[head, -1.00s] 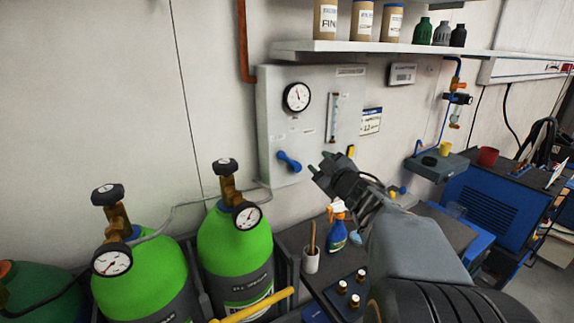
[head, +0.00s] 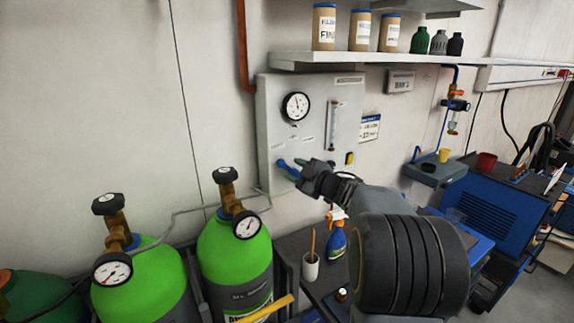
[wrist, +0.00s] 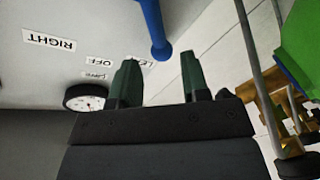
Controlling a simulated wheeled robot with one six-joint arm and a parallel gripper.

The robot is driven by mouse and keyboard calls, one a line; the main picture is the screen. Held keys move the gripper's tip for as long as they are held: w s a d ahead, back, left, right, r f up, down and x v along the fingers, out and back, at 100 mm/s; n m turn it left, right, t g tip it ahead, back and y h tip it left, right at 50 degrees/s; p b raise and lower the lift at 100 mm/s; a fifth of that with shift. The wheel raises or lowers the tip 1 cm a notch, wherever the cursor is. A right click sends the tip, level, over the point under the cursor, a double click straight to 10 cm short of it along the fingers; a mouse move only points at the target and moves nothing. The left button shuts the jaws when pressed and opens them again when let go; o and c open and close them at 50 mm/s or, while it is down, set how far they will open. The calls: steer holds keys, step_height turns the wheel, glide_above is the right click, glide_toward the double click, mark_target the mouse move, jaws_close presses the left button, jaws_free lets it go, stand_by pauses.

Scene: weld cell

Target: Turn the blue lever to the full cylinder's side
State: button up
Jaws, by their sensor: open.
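The blue lever (head: 284,164) is on the grey wall panel (head: 268,120), with its visible end pointing up and left. My gripper (head: 293,169) is open at the lever and hides part of it. In the wrist view the lever (wrist: 151,22) reaches down, its rounded end near the gap between the green fingertips (wrist: 161,66); I cannot tell whether they touch it. Two bright green cylinders, left (head: 150,278) and right (head: 232,256), stand below, each with a dial gauge, left (head: 112,268) and right (head: 246,225). I cannot read the needles surely.
Panel labels include RIGHT (wrist: 49,40) and OFF (wrist: 99,61); a third is partly hidden by a finger. A round gauge (head: 295,106) sits above the lever. A shelf (head: 360,60) with jars is higher up. A spray bottle (head: 336,240) and a cup (head: 311,267) stand below.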

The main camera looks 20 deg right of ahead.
mark_target(285, 166)
steer(key=shift+p+x, duration=0.3)
steer(key=shift+x, duration=1.6)
steer(key=shift+c, duration=0.3)
jaws_close()
